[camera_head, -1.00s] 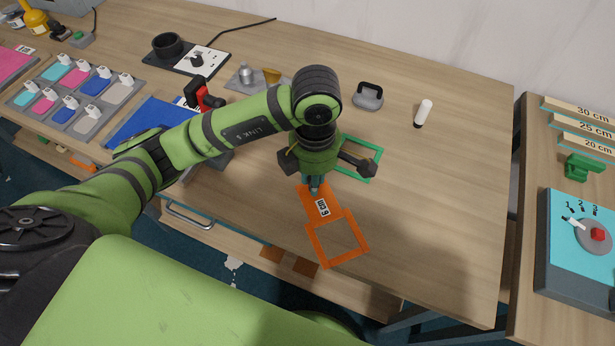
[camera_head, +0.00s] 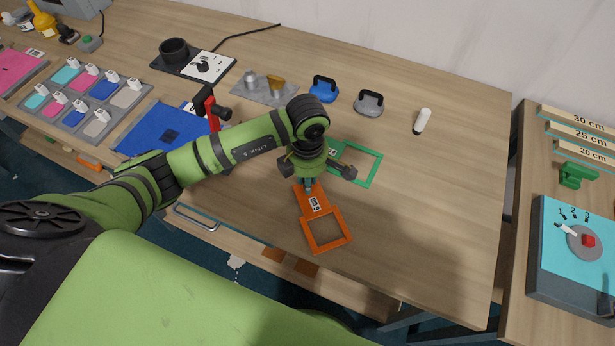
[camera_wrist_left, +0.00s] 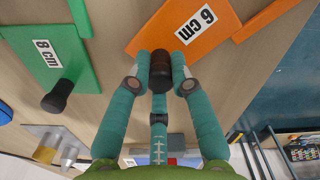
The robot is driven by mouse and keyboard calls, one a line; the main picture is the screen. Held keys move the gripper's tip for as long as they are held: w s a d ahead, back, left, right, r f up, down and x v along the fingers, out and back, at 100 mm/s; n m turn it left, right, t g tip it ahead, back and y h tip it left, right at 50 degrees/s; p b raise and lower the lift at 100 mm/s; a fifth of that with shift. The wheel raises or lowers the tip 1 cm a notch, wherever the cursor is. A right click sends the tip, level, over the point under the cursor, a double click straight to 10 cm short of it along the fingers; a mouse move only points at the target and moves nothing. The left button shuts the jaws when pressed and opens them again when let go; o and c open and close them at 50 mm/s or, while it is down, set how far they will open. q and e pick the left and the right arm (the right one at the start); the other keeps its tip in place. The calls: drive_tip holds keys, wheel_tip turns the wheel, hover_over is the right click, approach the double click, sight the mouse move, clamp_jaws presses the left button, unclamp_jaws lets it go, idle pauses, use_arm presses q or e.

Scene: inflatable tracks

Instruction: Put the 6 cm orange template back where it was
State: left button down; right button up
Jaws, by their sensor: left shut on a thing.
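The orange template (camera_head: 304,208) has a flat plate labelled 6 cm and a square open frame. It lies level over, or on, the table near its front edge; I cannot tell if it touches the wood. My left gripper (camera_head: 308,187) is shut on its dark knob, and the fingers (camera_wrist_left: 160,72) close round that knob in the left wrist view. The orange plate also shows there (camera_wrist_left: 165,40). The green template (camera_head: 374,170), labelled 8 cm, lies just behind and to the right, apart from the orange one. The right gripper is out of view.
Behind are a blue handled block (camera_head: 323,90), a grey one (camera_head: 369,103) and a white cylinder (camera_head: 422,121). A blue mat (camera_head: 145,130) and red clamp-like tool (camera_head: 212,112) are left. The table's right part (camera_head: 440,200) is clear.

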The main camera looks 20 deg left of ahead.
use_arm(q)
drive_tip(key=shift+f, duration=0.2)
drive_tip(key=c, duration=1.1)
unclamp_jaws()
drive_tip(key=shift+r, duration=0.1)
drive_tip(key=shift+r, duration=0.1)
drive_tip(key=shift+r, duration=0.15)
wheel_tip(320, 180, up, 12)
drive_tip(key=b, duration=0.3)
